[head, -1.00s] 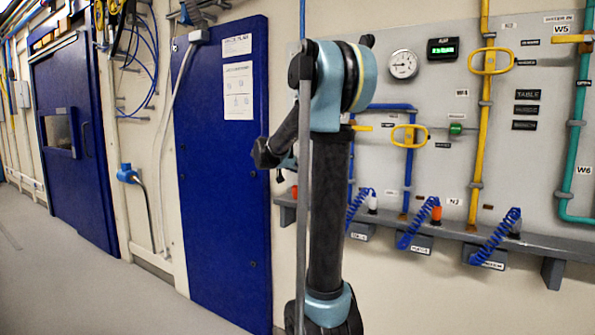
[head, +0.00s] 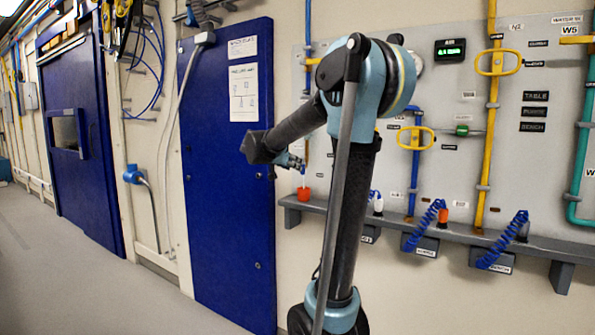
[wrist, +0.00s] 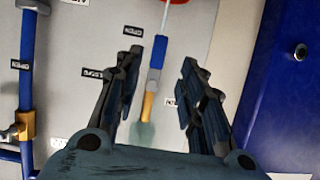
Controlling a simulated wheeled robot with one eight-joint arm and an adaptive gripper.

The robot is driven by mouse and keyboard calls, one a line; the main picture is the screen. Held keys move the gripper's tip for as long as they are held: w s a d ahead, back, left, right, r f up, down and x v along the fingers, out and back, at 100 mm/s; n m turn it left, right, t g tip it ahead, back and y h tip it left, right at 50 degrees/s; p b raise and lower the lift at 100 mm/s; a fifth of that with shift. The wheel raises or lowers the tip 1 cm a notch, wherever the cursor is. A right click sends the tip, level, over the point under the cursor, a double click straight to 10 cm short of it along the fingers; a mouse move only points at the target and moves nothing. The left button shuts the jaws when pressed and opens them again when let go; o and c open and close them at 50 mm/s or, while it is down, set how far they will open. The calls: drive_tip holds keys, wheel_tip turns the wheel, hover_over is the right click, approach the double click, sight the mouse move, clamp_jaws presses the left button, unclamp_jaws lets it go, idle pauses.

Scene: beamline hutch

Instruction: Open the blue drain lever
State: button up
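In the wrist view my gripper (wrist: 160,58) is open, one finger on each side of a slim blue piece (wrist: 155,60). This piece continues into a brass-coloured part and a blurred grey-green end nearer the palm. The blue piece may be the drain lever; I cannot tell for sure. The fingers appear apart from it. My arm hides part of the panel.
A blue pipe with a brass fitting (wrist: 22,127) stands left in the wrist view. The blue wall panel (head: 225,170) lies left of my gripper. Yellow valve handles (head: 497,63), coiled blue hoses (head: 425,225) and the grey shelf (head: 455,233) are to the right. The floor (head: 95,290) at left is clear.

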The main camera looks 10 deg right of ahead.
drive_tip(key=shift+v, duration=1.8)
drive_tip(key=s+d+f+n+g+y, duration=0.2)
drive_tip(key=s+f+n+g+y, duration=0.1)
drive_tip(key=s+f, duration=0.95)
drive_tip(key=s+d+f+n+g+y, duration=0.1)
drive_tip(key=s+f+n+g+y, duration=0.2)
drive_tip(key=s+f, duration=1)
drive_tip(key=s+a+f+n+y, duration=0.1)
drive_tip(key=s+a+f, duration=0.1)
drive_tip(key=s, duration=0.4)
drive_tip(key=s+a+f+n+g+y, duration=0.1)
drive_tip(key=s+a+f+n+y, duration=0.1)
drive_tip(key=s+f, duration=0.3)
drive_tip(key=shift+s+a, duration=0.7)
drive_tip(key=shift+s, duration=0.4)
drive_tip(key=shift+w+f, duration=0.15)
drive_tip(key=shift+w, duration=0.3)
